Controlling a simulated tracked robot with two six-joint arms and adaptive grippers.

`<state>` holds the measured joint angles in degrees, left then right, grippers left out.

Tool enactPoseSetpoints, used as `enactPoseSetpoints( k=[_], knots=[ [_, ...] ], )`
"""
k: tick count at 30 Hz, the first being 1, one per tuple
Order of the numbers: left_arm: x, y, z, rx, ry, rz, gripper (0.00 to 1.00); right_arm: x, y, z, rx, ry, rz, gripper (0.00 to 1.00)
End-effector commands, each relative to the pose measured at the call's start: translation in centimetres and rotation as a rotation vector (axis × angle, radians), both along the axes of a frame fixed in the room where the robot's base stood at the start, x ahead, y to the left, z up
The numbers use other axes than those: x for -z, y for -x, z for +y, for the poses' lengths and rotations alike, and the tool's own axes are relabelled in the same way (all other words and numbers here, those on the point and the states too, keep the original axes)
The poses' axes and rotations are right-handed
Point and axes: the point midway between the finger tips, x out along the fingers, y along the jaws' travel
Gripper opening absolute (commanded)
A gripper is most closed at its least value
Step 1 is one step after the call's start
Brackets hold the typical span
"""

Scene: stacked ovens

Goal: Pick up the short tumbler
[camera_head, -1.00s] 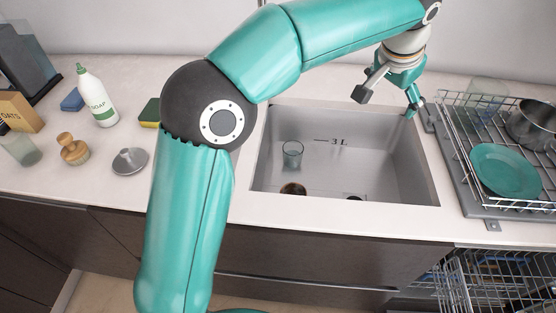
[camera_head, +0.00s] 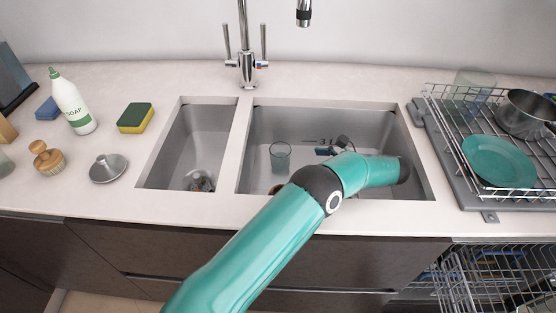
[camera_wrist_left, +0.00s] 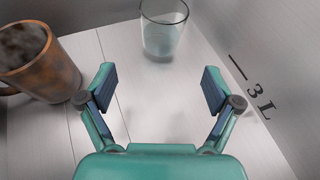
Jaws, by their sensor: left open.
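The short tumbler, a clear glass (camera_head: 280,156), stands upright in the large right-hand sink basin. It also shows in the left wrist view (camera_wrist_left: 164,32), at the top and beyond my fingertips. My left gripper (camera_head: 333,147) is down inside the basin, to the right of the tumbler, and partly hidden by my arm. In the left wrist view, my left gripper (camera_wrist_left: 160,82) is open with nothing between its fingers. A gap of bare basin floor lies between the fingertips and the glass. My right gripper is not in view.
A rusty brown mug (camera_wrist_left: 42,68) stands in the basin left of my fingers. The sink wall marked "3L" (camera_wrist_left: 262,95) is close on the right. A drying rack (camera_head: 440,125) holds a teal plate (camera_head: 498,161), a pot (camera_head: 526,115) and another glass (camera_head: 476,82).

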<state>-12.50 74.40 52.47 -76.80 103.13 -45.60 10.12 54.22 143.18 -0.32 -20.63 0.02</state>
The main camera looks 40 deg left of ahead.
Motion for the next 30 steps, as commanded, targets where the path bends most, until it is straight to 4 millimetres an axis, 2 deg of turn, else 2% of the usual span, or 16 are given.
enactPoseSetpoints(
  k=[9, 17, 25, 30],
  knots=[
    [1.8, 0.5, 4.6, 0.0, 0.0, 0.001, 0.9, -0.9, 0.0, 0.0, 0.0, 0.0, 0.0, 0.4],
    [2.6, 0.6, 5.9, 0.001, 0.002, -0.001, 0.9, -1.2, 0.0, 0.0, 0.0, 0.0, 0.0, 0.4],
    [4.2, 0.9, 9.1, 0.001, 0.001, 0.0, 0.9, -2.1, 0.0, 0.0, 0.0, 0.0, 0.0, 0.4],
    [4.7, 1.0, 9.9, 0.002, 0.002, -0.001, 0.9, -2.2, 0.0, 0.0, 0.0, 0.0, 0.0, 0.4]
  ],
)
